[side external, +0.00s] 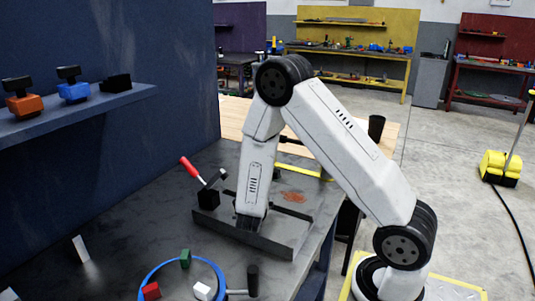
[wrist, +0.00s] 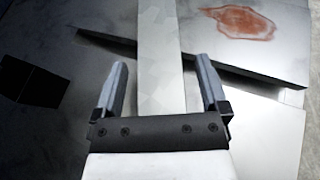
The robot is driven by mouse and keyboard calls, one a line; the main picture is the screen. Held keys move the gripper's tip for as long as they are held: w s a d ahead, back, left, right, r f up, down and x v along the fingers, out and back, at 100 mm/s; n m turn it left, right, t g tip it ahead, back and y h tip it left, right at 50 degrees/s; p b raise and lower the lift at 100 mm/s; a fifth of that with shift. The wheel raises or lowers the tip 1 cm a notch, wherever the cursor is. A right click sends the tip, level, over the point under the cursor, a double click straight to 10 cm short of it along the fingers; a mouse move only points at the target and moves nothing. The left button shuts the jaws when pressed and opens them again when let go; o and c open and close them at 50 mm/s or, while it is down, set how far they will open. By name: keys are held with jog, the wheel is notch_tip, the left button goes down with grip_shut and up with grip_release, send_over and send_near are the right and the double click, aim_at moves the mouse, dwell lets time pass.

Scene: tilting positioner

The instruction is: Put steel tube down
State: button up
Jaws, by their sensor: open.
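My gripper (side external: 250,222) points down at the tilting positioner (side external: 275,242) in the side view. In the wrist view my gripper (wrist: 160,62) is open, one finger on each side of a pale grey straight bar, which looks like the steel tube (wrist: 163,45). There are gaps between the bar and both fingers. The bar runs from the top of the picture towards the gripper body, and its near end is hidden. I cannot make out the tube in the side view, where my arm hides that area. A clamp with a red handle (side external: 189,167) stands at the positioner's left.
A rust-coloured patch (wrist: 240,22) marks the plate, beside a dark slot. A blue round tray (side external: 150,275) with red, green and white blocks is at the front. A shelf (side external: 80,113) with small tools is on the left wall. The bench's left front is mostly clear.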

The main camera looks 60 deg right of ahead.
jog(key=v, duration=1.1)
dwell(0.4)
jog(key=shift+o, duration=0.4)
jog(key=shift+d, duration=0.1)
jog(key=shift+f+x, duration=0.2)
jog(key=shift+x, duration=3.15)
jog(key=shift+w+d, duration=0.1)
jog(key=shift+w, duration=0.05)
